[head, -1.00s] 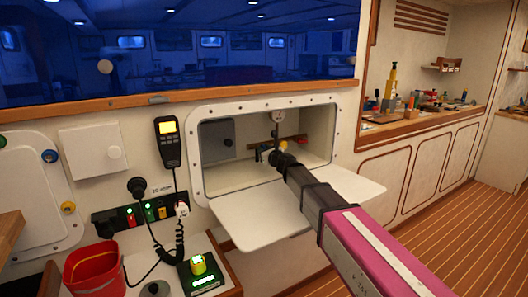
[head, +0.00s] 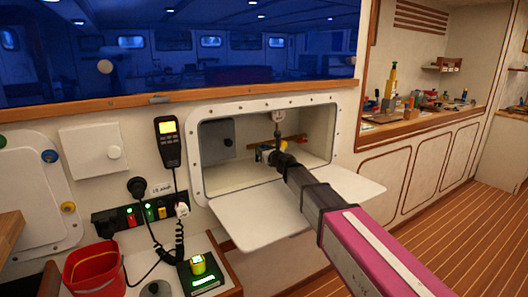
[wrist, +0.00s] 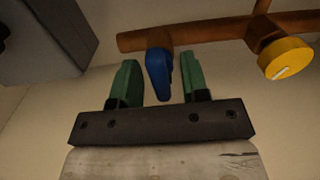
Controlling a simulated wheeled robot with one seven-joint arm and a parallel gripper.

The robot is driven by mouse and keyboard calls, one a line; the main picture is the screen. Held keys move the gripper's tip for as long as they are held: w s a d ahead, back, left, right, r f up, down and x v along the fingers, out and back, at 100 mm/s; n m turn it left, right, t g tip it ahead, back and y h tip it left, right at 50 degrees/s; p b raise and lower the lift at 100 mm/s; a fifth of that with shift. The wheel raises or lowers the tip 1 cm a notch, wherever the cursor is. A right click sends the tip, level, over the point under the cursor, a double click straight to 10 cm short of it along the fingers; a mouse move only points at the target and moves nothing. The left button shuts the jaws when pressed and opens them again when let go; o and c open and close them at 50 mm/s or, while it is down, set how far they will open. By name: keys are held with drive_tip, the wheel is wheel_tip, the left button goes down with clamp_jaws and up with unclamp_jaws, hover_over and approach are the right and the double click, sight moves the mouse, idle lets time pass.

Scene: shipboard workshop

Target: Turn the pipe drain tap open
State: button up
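In the wrist view a blue lever (wrist: 159,76), which looks like the pipe drain tap, hangs from a copper pipe (wrist: 210,32). My gripper (wrist: 158,64) has its two green fingers apart, one on each side of the lever, with a visible gap on both sides. The lever points down towards the gripper's palm. In the head view my gripper (head: 266,154) reaches into an open wall recess; my wrist hides most of the tap there.
A yellow round knob (wrist: 285,57) sits on the pipe, right of the lever. A grey box (wrist: 52,40) is at the left. The recess (head: 228,180) has a lowered white flap (head: 262,222) below my arm. A red bucket (head: 90,270) stands at the lower left.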

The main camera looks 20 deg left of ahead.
drive_tip(key=v, duration=1)
drive_tip(key=shift+s+d, duration=0.25)
drive_tip(key=shift+d, duration=0.05)
drive_tip(key=shift+w, duration=0.1)
